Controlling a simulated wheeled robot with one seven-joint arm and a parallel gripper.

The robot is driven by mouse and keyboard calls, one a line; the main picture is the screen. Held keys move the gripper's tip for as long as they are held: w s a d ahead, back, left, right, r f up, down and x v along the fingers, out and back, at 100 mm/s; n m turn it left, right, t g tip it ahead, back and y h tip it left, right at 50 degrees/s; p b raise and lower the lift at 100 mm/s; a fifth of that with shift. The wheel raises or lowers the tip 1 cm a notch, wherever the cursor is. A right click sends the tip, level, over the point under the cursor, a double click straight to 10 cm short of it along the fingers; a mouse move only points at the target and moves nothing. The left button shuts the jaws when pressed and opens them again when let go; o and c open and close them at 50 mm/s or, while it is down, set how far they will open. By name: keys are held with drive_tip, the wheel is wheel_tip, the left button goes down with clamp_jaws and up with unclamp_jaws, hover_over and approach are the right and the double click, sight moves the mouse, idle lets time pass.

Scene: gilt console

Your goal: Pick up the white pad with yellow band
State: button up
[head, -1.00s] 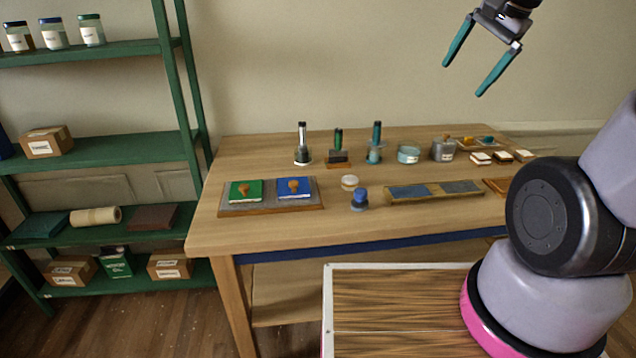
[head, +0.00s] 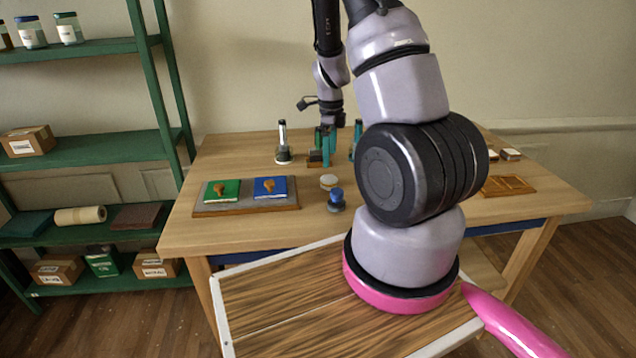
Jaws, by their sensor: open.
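A small round whitish pad (head: 329,181) lies on the wooden table, just behind a blue-knobbed stamp (head: 336,200). It seems to be the pad of the task, but its band is too small to make out clearly. My gripper (head: 328,147) hangs above the back of the table with its teal fingers pointing down, behind the pad in the picture. It is open, with nothing seen between the fingers. They overlap the green-handled stamp (head: 316,155) in view; I cannot tell whether they touch it.
A tray with green and blue pads (head: 245,207) lies at left. A black-handled stamp (head: 283,145) stands behind. My arm hides the table's middle right. White blocks (head: 510,154) and a wooden frame (head: 508,186) show at right. A green shelf (head: 90,150) stands left.

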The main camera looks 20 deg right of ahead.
sight(329, 178)
wheel_tip(329, 178, down, 9)
drive_tip(key=shift+s+a+f, duration=0.1)
drive_tip(key=shift+f, duration=0.05)
drive_tip(key=c, duration=1.4)
wheel_tip(329, 178, up, 10)
drive_tip(key=shift+r, duration=0.1)
drive_tip(key=o, duration=0.8)
drive_tip(key=c, duration=0.7)
